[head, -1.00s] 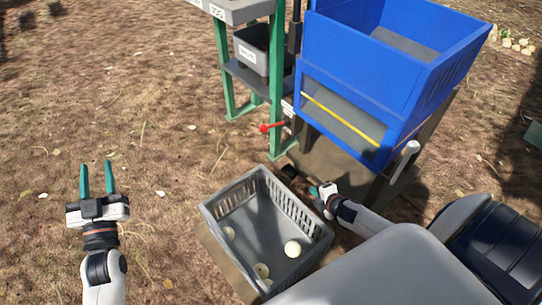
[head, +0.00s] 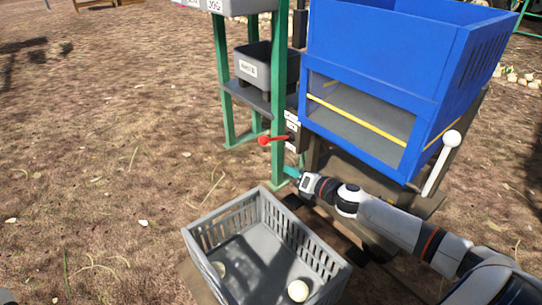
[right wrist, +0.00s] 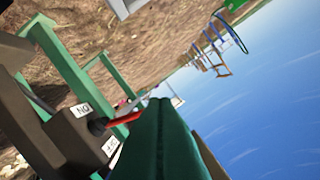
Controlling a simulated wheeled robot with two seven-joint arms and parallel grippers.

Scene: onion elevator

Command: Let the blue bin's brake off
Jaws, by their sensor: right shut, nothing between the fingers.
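The blue bin (head: 375,65) stands on a dark frame at the upper right of the head view. A red lever (head: 272,140) sticks out left from a small labelled box (head: 292,130) beside the bin's lower left. A white-knobbed lever (head: 441,162) stands at the bin's right. My right gripper (head: 291,172) is shut and empty, just below and right of the red lever, apart from it in the head view. In the right wrist view its green fingers (right wrist: 160,140) are together, and the red lever (right wrist: 124,119) shows beyond them on the box with ON lettering (right wrist: 80,109).
A grey crate (head: 215,228) with a few pale onions stands below my right arm. A green-legged stand (head: 278,95) holds a grey labelled bin (head: 250,68) close left of the lever. Open dry ground lies to the left.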

